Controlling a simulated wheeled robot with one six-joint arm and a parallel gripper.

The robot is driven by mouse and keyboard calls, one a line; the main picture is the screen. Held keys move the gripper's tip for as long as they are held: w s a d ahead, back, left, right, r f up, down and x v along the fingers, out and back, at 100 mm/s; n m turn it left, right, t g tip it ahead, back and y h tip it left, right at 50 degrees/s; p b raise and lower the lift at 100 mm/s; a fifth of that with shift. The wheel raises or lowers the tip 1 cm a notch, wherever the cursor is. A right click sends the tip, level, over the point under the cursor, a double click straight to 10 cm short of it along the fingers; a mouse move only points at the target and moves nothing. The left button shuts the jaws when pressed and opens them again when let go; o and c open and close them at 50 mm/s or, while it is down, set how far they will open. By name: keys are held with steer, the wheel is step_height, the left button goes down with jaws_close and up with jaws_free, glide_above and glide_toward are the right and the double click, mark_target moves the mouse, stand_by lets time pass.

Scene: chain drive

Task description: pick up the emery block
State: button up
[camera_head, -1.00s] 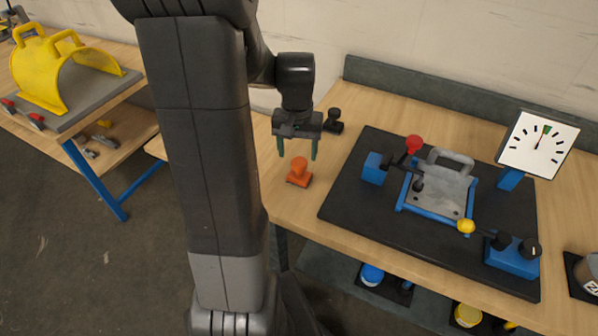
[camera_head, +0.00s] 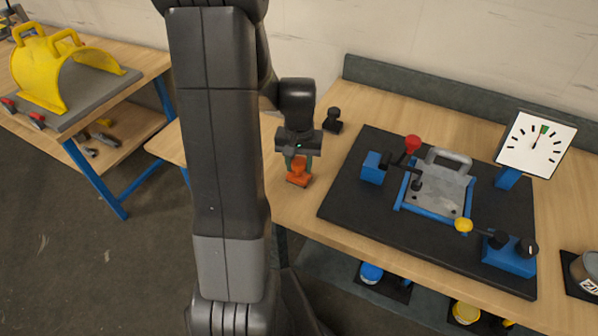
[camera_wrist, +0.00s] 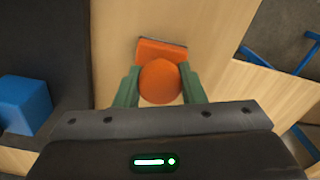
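The emery block, which I take to be the orange piece (camera_head: 298,179) with a round knob on top, sits near the left end of the right bench. In the wrist view the orange block (camera_wrist: 161,50) shows a flat rectangular base with a dark edge. My gripper (camera_head: 298,164) is lowered over it. In the wrist view its green fingers (camera_wrist: 160,88) stand on both sides of the knob and appear to touch it, so it looks shut on the knob. The block looks still down on the wood.
A black knobbed piece (camera_head: 333,120) stands close behind, right of my gripper. A dark mat (camera_head: 345,208) to the right carries a blue and grey clamping fixture (camera_head: 438,190) and a dial (camera_head: 537,143). A yellow guard (camera_head: 45,75) is on the left bench.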

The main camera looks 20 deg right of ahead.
mark_target(299, 161)
steer(key=c, duration=0.4)
steer(key=shift+r, duration=0.1)
steer(key=shift+r, duration=0.35)
step_height(299, 161, up, 9)
steer(key=shift+r+b, duration=0.1)
steer(key=shift+b, duration=0.25)
steer(key=o, duration=0.6)
steer(key=shift+c, duration=1.3)
